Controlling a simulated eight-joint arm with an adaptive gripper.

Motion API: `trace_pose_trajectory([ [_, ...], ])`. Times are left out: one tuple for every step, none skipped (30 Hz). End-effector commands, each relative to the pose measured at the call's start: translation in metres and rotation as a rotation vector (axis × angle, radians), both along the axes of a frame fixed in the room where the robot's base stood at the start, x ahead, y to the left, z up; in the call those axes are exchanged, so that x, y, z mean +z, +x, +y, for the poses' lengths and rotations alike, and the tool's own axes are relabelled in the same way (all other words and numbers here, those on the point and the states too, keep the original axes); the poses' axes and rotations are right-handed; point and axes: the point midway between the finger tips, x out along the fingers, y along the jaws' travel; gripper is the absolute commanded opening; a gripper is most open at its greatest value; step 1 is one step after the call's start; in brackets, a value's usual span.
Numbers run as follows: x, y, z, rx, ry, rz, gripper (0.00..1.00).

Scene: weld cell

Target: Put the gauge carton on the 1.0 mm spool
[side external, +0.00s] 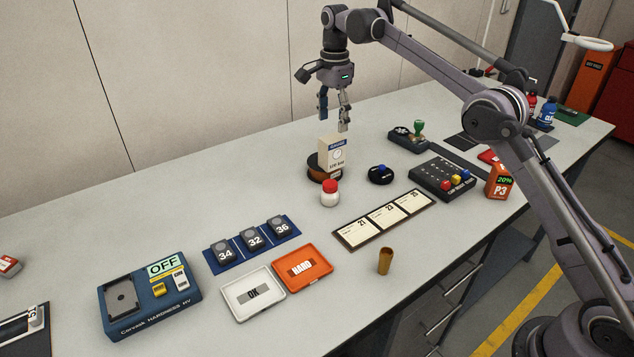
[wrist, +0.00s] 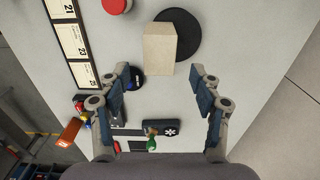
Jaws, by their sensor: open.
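The gauge carton (side external: 332,153) is a small cream box with a blue label band. In the side view it stands upright on the dark spool (side external: 318,171), which has a copper-coloured winding. In the wrist view the carton (wrist: 160,48) overlaps the left part of the black spool disc (wrist: 186,38). The spool's size marking cannot be read. My gripper (side external: 334,122) is open and empty, above the carton with a gap between. In the wrist view my fingers (wrist: 165,90) are spread apart, and the carton lies beyond their tips.
A white bottle with a red cap (side external: 330,194) stands close in front of the spool. A button box (side external: 442,180) and a card rack (side external: 384,219) lie nearby. The bench behind the spool is clear.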

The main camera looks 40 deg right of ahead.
Motion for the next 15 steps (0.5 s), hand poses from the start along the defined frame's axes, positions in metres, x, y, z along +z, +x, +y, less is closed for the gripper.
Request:
trace_pose_trajectory([
  [0.004,0.0,0.0,0.0,0.0,0.0,0.64],
  [0.006,0.0,0.0,0.0,0.0,0.0,0.64],
  [0.008,0.0,0.0,0.0,0.0,0.0,0.64],
  [0.009,0.0,0.0,0.0,0.0,0.0,0.64],
  [0.01,0.0,0.0,0.0,0.0,0.0,0.64],
  [0.012,0.0,0.0,0.0,0.0,0.0,0.64],
  [0.013,-0.001,0.0,0.001,0.0,0.0,0.64],
  [0.014,-0.001,0.0,0.003,0.0,-0.001,0.64],
  [0.016,-0.002,0.0,0.01,0.0,-0.004,0.64],
  [0.018,-0.002,0.0,0.018,0.0,-0.008,0.64],
  [0.021,-0.004,0.0,0.031,0.0,-0.013,0.64],
  [0.026,-0.006,0.0,0.053,-0.001,-0.021,0.64],
  [0.03,-0.008,0.001,0.075,-0.002,-0.029,0.64],
  [0.034,-0.01,0.001,0.099,-0.003,-0.04,0.64],
  [0.041,-0.015,0.001,0.137,-0.004,-0.054,0.64],
])
